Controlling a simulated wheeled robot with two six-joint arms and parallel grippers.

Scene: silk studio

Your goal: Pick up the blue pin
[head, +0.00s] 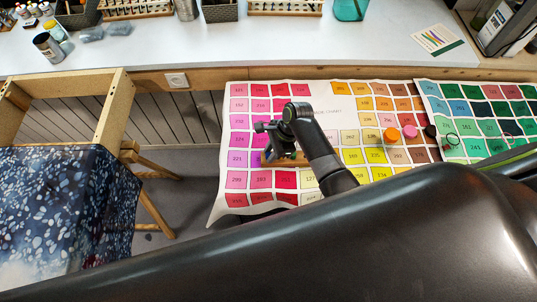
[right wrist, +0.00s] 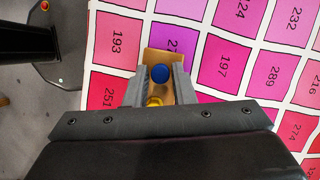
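The blue pin (right wrist: 160,72) shows as a round blue head in the right wrist view, over a light-brown wooden block (right wrist: 164,56). A yellow pin head (right wrist: 154,101) is nearer the wrist, partly hidden. My right gripper (right wrist: 160,76) is open, with its two fingers on either side of the blue pin and a small gap visible to it. In the head view my right gripper (head: 267,140) is above the wooden block (head: 293,160); the pins cannot be made out there. My left gripper is not in view.
The block lies on a colour chart (head: 237,119) of pink, red and yellow squares. Orange (head: 391,135), pink (head: 410,131) and black (head: 430,131) round items lie to the right. A green-blue chart (head: 470,109) adjoins it. A white counter (head: 230,45) with jars is behind.

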